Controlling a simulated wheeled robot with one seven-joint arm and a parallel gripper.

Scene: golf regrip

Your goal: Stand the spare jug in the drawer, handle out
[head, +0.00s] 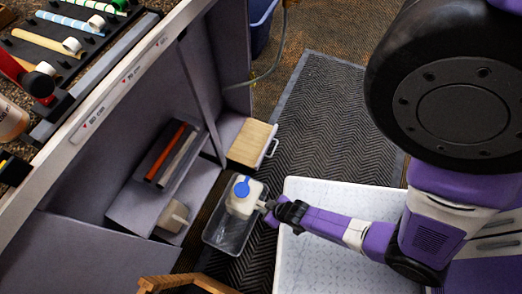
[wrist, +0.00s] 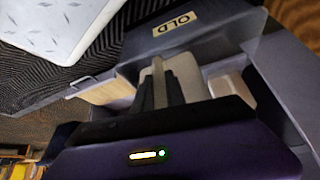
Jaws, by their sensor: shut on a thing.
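The jug (head: 243,197) is off-white with a blue cap and stands roughly upright in the head view. My gripper (head: 271,206) is shut on it from its right side. In the wrist view the pale jug (wrist: 187,72) shows between and beyond my gripper's dark fingers (wrist: 163,90); its handle is largely hidden. The jug overlaps a grey open-topped tub (head: 227,238) in the head view; I cannot tell its height above it. A wood-toned drawer (head: 251,142) with a metal pull handle (head: 272,148) sticks out of the bench, beyond the jug. It also shows in the wrist view (wrist: 108,92).
A white patterned surface (head: 330,262) lies right of the jug. A wooden piece (head: 180,281) is at the bottom. Dark ribbed matting (head: 320,130) is clear.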

